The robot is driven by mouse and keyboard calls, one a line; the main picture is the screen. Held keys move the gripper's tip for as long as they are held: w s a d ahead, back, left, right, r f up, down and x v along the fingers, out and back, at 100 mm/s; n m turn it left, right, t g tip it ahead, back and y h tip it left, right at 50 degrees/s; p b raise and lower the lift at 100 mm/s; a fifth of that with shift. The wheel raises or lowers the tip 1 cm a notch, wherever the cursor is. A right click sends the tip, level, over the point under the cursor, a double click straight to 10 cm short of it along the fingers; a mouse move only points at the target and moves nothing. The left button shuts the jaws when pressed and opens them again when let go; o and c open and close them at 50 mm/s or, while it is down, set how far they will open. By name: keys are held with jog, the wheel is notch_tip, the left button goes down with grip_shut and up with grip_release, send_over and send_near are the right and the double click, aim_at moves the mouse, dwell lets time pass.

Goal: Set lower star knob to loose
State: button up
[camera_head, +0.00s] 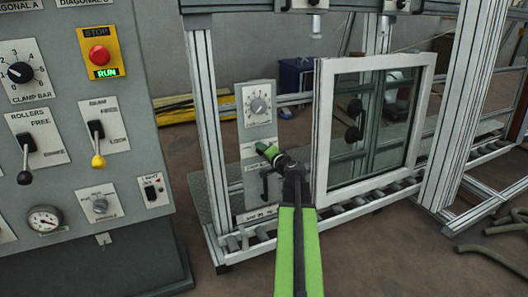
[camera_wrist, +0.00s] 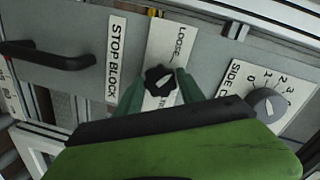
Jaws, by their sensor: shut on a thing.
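A black star knob (camera_wrist: 158,80) sits on a white label plate in the wrist view. The word LOOSE (camera_wrist: 180,40) shows above it, and a second word below is mostly hidden. My gripper (camera_wrist: 159,88) is shut on the knob, one green finger on each side. I cannot tell which way the knob is turned. In the head view my gripper (camera_head: 264,149) reaches the grey panel (camera_head: 250,147) left of the window, and it hides the knob there.
A numbered dial (camera_head: 259,105) is above the knob on the same panel. A black bar handle (camera_wrist: 48,57) is beside the STOP BLOCK label (camera_wrist: 117,55). The white-framed window (camera_head: 322,130) stands close right of my arm. A control console (camera_head: 75,95) is at left.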

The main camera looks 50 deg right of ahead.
jog(key=shift+f+n+h, duration=0.1)
jog(key=shift+n+h, duration=0.2)
jog(key=shift+n, duration=1.6)
jog(key=shift+g, duration=0.3)
jog(key=o, duration=1.4)
jog(key=shift+c, duration=0.2)
